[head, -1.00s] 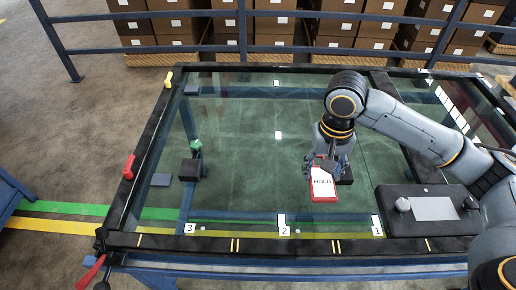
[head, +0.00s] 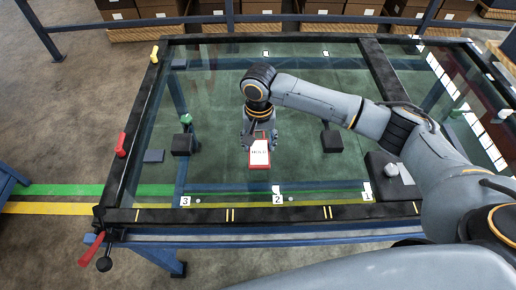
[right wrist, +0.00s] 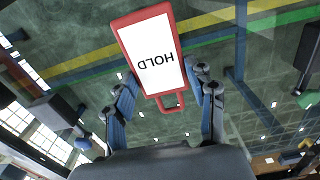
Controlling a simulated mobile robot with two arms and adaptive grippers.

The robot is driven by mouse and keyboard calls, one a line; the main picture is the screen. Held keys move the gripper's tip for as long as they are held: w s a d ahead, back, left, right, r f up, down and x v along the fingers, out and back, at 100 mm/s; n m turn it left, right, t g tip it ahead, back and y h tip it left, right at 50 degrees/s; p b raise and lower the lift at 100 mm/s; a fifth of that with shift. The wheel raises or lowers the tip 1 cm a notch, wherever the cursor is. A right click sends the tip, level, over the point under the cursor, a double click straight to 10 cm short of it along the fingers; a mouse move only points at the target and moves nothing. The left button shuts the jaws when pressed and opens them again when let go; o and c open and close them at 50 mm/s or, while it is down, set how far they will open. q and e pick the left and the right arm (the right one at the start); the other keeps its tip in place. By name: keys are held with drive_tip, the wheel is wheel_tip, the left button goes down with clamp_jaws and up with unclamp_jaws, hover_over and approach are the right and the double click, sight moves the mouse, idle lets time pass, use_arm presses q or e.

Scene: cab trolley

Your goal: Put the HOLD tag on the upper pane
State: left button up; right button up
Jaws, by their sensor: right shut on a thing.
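The HOLD tag (head: 259,154) is a white card in a red frame with a red loop at one end. The upper pane (head: 310,90) is a large clear sheet in a dark frame. I cannot tell the gap between tag and glass. My left gripper is not in view.
Dark blocks (head: 182,144) (head: 331,141) show at the pane's left and right. Yellow (head: 155,54) and red (head: 120,144) handles sit on the left frame bar. Labels 3, 2 and 1 line the front bar (head: 240,214). A blue railing (head: 130,22) and boxes stand behind.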

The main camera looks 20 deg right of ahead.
sight(258, 147)
wheel_tip(258, 147, down, 2)
drive_tip(key=shift+a+f, duration=0.15)
drive_tip(key=shift+f, duration=0.05)
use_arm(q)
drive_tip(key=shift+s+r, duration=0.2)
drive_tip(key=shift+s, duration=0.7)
use_arm(e)
drive_tip(key=shift+f, duration=0.5)
use_arm(q)
drive_tip(key=shift+p, duration=0.3)
use_arm(e)
drive_tip(key=o, duration=1.1)
drive_tip(key=shift+w+f, duration=0.1)
drive_tip(key=shift+o, duration=0.2)
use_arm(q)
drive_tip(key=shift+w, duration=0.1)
use_arm(e)
drive_tip(key=shift+r, duration=0.35)
use_arm(q)
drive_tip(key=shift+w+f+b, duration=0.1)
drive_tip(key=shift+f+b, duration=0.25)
drive_tip(key=shift+b, duration=0.05)
use_arm(e)
wheel_tip(258, 147, up, 12)
drive_tip(key=shift+f, duration=0.2)
